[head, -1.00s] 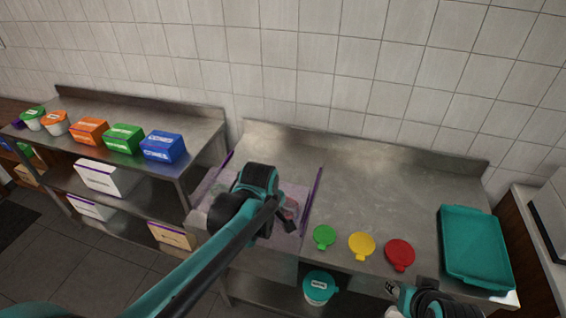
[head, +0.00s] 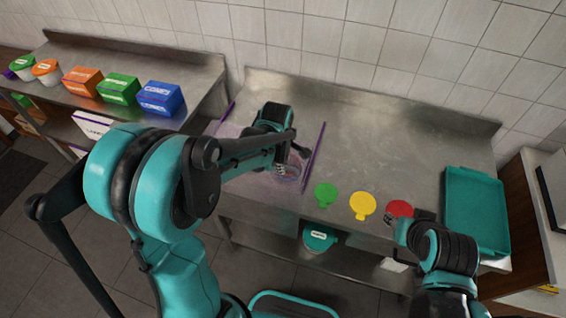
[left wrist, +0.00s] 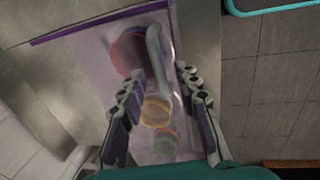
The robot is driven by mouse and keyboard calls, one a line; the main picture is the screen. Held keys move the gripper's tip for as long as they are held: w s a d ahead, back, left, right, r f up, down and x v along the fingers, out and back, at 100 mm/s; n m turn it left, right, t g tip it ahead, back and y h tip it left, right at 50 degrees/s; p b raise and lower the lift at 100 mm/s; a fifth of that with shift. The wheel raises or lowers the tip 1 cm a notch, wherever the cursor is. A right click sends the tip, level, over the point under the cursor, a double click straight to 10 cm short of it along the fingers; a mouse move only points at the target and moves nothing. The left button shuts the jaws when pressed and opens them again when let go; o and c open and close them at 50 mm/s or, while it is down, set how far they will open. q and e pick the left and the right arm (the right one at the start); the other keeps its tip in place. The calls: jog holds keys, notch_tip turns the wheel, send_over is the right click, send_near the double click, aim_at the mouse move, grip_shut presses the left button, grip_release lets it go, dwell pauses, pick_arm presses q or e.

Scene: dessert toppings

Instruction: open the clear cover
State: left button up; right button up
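The clear cover (head: 232,130) is a see-through sheet with purple edges, at the left part of the right-hand steel table. It also shows in the left wrist view (left wrist: 90,60), with a grey curved handle (left wrist: 154,50) on it. Red, yellow and green round rims show through it. My left gripper (head: 294,152) is over the cover. In the left wrist view its fingers (left wrist: 160,82) are spread apart, one on each side of the handle's near end, with gaps visible. My right gripper (head: 395,219) is at the front edge beside the red disc; its fingers are too small to read.
Green (head: 326,194), yellow (head: 362,206) and red (head: 399,208) tabbed discs lie along the table's front. A teal tray (head: 476,212) is at the right end. A teal-lidded tub (head: 320,238) sits on the shelf below. The table's back middle is clear.

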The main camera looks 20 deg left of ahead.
pick_arm(q)
jog(key=shift+c, duration=0.2)
grip_shut()
jog(key=shift+w, duration=0.15)
jog(key=w, duration=1.8)
jog(key=shift+d+b, duration=0.3)
jog(key=shift+d, duration=0.05)
jog(key=shift+o, duration=0.2)
grip_release()
jog(key=shift+s, duration=0.1)
notch_tip(320, 180, up, 12)
jog(key=s, duration=0.2)
jog(key=shift+s+f, duration=0.15)
jog(key=shift+s, duration=0.05)
